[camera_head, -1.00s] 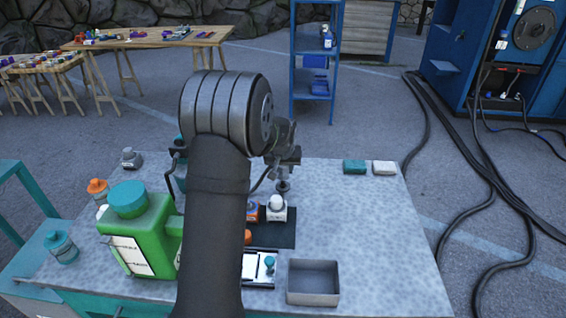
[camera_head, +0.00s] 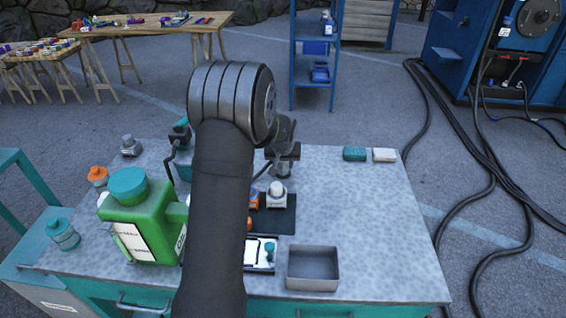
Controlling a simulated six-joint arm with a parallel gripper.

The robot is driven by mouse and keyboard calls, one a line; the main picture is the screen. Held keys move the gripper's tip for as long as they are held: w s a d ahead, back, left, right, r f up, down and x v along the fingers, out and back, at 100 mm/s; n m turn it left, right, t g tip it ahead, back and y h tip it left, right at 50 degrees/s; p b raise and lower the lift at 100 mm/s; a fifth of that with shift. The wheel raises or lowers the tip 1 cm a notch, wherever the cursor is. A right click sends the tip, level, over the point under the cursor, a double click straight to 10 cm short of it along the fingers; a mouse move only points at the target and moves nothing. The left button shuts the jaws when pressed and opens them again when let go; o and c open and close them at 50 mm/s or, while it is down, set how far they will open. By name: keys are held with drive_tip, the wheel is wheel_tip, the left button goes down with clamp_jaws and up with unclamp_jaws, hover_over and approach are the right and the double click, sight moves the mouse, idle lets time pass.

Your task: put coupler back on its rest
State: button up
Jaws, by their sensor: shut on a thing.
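My gripper (camera_head: 283,153) is above the far middle of the bench, just right of my arm. It is shut on a small grey piece (camera_head: 281,170), which seems to be the coupler. Only part of that piece shows below the dark jaws. A thin dark cable (camera_head: 262,171) runs from near it down behind my arm. A teal device with a black bracket (camera_head: 180,135) stands at the back left of the bench, partly hidden by my arm. I cannot make out the coupler's rest.
A green jug (camera_head: 145,225) is at left and an open grey tray (camera_head: 313,270) at front. Teal (camera_head: 355,154) and white (camera_head: 384,155) blocks lie back right. The bench's right side is clear.

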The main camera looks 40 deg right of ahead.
drive_tip(key=o, duration=1.1)
drive_tip(key=v, duration=1.7)
drive_tip(key=shift+r, duration=0.25)
drive_tip(key=x, duration=1.7)
drive_tip(key=shift+f, duration=0.3)
drive_tip(key=shift+r, duration=0.2)
